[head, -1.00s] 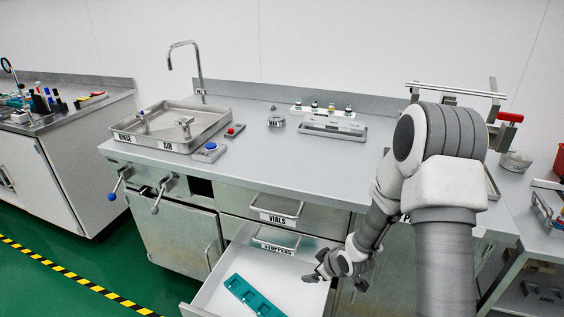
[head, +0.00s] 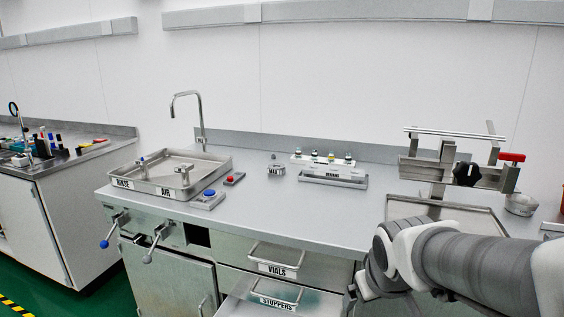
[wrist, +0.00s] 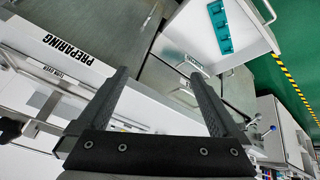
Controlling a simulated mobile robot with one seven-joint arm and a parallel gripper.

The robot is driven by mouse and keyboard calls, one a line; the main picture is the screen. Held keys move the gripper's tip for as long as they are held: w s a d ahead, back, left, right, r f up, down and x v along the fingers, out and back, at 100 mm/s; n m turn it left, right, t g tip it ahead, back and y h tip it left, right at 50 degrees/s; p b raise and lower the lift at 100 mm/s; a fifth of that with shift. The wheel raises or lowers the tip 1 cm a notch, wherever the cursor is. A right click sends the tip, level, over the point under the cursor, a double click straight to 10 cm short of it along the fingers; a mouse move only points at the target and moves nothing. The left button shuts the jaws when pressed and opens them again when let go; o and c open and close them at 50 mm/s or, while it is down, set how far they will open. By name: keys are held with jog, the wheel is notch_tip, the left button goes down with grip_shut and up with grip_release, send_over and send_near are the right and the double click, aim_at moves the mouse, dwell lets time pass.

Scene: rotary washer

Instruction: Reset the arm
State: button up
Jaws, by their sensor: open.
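My gripper (wrist: 163,98) shows in the wrist view as two dark fingers spread apart with nothing between them. It is open and empty. In the head view my arm comes in from the lower right, in front of the bench, and the gripper's fingers are not clearly seen there. The stoppers drawer (head: 272,303) is pulled out below the vials drawer (head: 277,267). In the wrist view the open white drawer (wrist: 195,45) holds a teal tray (wrist: 220,28) and lies beyond the fingertips.
The steel bench (head: 270,215) has a clear middle. A sink basin (head: 170,173) with a tap stands at left, near red and blue buttons (head: 209,192). A vial rack (head: 332,170) is at the back. A metal frame with a black knob (head: 466,174) stands at right.

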jog(key=s+a+r+m+y+b, duration=0.1)
jog(key=s+a+r+m, duration=0.15)
jog(key=s, duration=1.05)
notch_tip(320, 180, up, 18)
jog(key=p, duration=1.7)
jog(key=shift+w+d+r, duration=0.2)
jog(key=shift+w+d, duration=0.1)
jog(key=shift+w, duration=0.05)
